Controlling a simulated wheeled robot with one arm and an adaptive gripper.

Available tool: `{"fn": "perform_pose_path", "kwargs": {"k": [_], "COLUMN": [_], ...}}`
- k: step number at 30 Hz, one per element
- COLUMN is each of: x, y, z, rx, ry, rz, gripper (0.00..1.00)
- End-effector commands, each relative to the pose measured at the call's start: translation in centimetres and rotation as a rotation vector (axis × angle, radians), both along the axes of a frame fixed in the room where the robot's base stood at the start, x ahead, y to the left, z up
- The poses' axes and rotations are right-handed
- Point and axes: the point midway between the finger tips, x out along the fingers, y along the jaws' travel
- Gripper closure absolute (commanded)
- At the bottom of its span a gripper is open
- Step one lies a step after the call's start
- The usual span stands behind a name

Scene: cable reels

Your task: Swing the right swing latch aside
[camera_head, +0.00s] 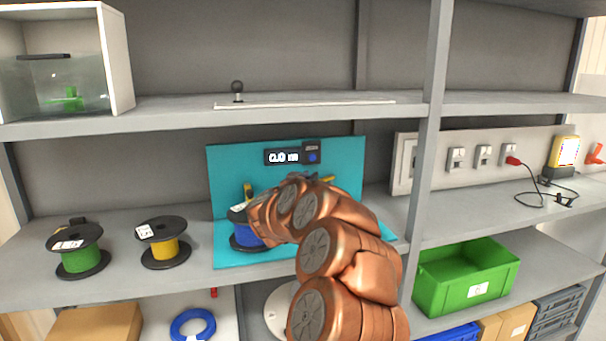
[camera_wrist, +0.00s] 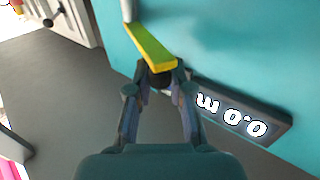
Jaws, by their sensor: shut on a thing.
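The right swing latch is a yellow bar (camera_wrist: 150,47) with a dark round knob (camera_wrist: 159,79) at its near end, seen in the wrist view. My gripper (camera_wrist: 159,88) is shut on the knob, one finger on each side. In the head view a yellow end of this latch (camera_head: 329,179) shows just past my copper arm, on the teal stand (camera_head: 345,154). My arm hides the gripper's fingertips and most of the latch there.
A black display (camera_head: 285,157) reading 0.0 m is on the stand; it sits close to my right finger in the wrist view (camera_wrist: 245,112). Green (camera_head: 78,258) and yellow (camera_head: 166,249) reels stand left on the shelf. A grey post (camera_head: 429,130) rises to the right.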

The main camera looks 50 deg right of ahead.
Motion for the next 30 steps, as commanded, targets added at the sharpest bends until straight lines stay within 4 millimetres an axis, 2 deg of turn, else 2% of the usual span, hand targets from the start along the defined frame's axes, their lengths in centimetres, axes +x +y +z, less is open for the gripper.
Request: {"fn": "perform_pose_path", "kwargs": {"k": [13,14,21,30], "x": [-0.24,-0.24,-0.14,-0.1], "y": [-0.29,-0.29,-0.19,-0.08], "z": [-0.35,-0.35,-0.19,-0.09], "rx": [0.007,0.007,0.004,0.002], "ry": [0.0,0.0,0.0,0.0], "rz": [-0.011,-0.011,-0.009,-0.007], "gripper": [1.0,0.78,0.54,0.54]}}
